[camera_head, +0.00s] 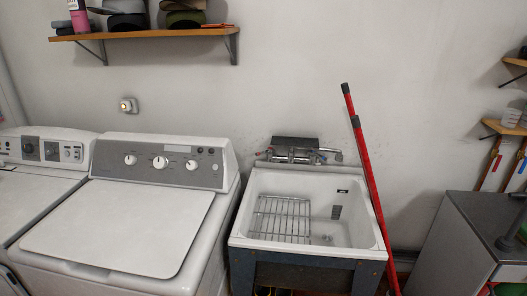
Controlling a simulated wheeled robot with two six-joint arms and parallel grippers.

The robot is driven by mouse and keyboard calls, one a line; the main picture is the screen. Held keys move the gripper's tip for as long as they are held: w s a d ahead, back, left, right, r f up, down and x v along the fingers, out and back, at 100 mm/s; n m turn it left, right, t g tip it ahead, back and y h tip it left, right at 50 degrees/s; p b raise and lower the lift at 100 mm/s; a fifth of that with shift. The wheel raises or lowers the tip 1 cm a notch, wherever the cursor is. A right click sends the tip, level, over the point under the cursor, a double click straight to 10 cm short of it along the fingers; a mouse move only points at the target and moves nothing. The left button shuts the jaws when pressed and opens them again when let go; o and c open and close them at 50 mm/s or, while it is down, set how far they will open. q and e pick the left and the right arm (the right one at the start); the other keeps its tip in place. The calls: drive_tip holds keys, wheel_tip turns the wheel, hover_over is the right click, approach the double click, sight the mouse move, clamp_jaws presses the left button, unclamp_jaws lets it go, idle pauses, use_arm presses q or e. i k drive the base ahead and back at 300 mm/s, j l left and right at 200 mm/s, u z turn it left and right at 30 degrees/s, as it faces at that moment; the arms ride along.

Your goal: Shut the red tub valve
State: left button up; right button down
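The white utility tub (374,235) stands right of the washer, on a dark frame, against the wall. A metal faucet (300,155) is mounted at its back edge, below a dark box-like piece. A small red valve handle (261,153) seems to show at the faucet's left end; it is too small to tell whether it is open or shut. I cannot make out any running water. Neither of my grippers is in view.
A wire rack (281,219) lies in the tub. Two long red poles (366,175) lean on the wall at the tub's right side. A white washer (120,225) stands close on the left. A grey cabinet (455,240) stands at the right.

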sight(499, 157)
drive_tip(key=i+l+z, duration=0.15)
drive_tip(key=l, duration=0.5)
drive_tip(key=i+l+z, duration=0.1)
drive_tip(key=i+l, duration=0.25)
drive_tip(key=l, duration=0.3)
drive_tip(key=i+l+z, duration=0.15)
drive_tip(key=i+l, duration=0.15)
drive_tip(key=l, duration=0.3)
drive_tip(key=i+l+z, duration=0.1)
drive_tip(key=i+l, duration=0.25)
drive_tip(key=l, duration=0.25)
drive_tip(key=i+l+z, duration=0.15)
drive_tip(key=i+l, duration=0.2)
drive_tip(key=l, duration=0.2)
drive_tip(key=i+l+z, duration=0.1)
drive_tip(key=i+l, duration=0.25)
drive_tip(key=l, duration=0.5)
